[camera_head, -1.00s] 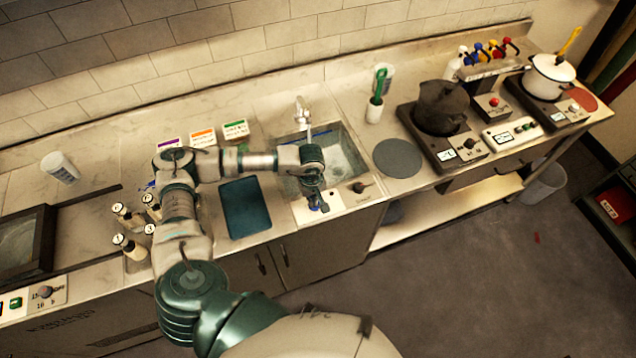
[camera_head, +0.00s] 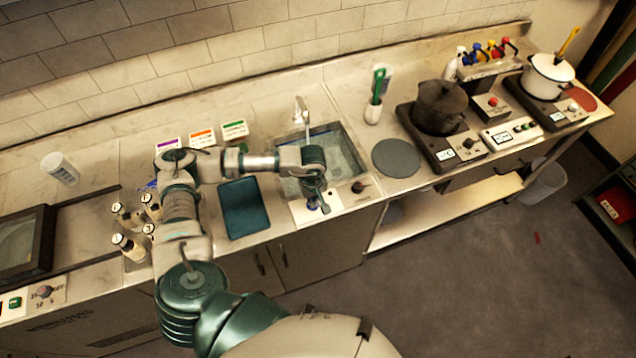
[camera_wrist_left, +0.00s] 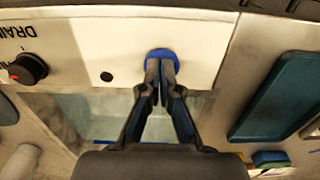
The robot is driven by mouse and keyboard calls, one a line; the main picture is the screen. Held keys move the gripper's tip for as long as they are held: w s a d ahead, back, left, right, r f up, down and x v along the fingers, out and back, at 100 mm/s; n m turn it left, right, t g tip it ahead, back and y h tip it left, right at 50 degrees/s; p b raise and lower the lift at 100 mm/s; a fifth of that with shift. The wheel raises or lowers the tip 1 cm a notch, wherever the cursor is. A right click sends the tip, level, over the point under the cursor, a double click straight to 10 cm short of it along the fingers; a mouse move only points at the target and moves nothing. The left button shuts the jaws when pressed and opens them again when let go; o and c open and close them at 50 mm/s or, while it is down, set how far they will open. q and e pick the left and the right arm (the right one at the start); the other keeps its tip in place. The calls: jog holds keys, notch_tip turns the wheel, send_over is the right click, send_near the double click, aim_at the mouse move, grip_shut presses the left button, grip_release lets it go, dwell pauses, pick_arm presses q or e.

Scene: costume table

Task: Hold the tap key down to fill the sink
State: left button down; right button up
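The sink (camera_head: 350,150) is set in the counter, with its metal tap (camera_head: 301,108) at the back edge. In front of the basin is a white panel (camera_wrist_left: 200,25) with a blue round tap key (camera_wrist_left: 153,53) and a dark drain knob (camera_wrist_left: 27,69). My left gripper (camera_wrist_left: 160,62) is shut, its fingertips together over the blue key and seemingly touching it. The fingers cover part of the key, and I cannot tell how far it is pressed. In the head view, my left gripper (camera_head: 322,206) points down at the panel. My right gripper is not in view.
A blue-green tray (camera_head: 241,208) lies left of the sink, with several small bottles (camera_head: 130,247) farther left. Three labelled boxes (camera_head: 202,138) stand behind my left arm. A grey disc (camera_head: 397,158) and a dark pot (camera_head: 440,106) are on the right.

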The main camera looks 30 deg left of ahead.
pick_arm(q)
jog(key=shift+a+f, duration=0.1)
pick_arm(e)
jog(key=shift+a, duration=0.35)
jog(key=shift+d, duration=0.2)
pick_arm(q)
jog(key=shift+r, duration=0.4)
notch_tip(320, 180, up, 4)
jog(key=p, duration=0.2)
jog(key=shift+a+r+p, duration=0.15)
jog(key=shift+r+p, duration=0.05)
jog(key=shift+p, duration=0.15)
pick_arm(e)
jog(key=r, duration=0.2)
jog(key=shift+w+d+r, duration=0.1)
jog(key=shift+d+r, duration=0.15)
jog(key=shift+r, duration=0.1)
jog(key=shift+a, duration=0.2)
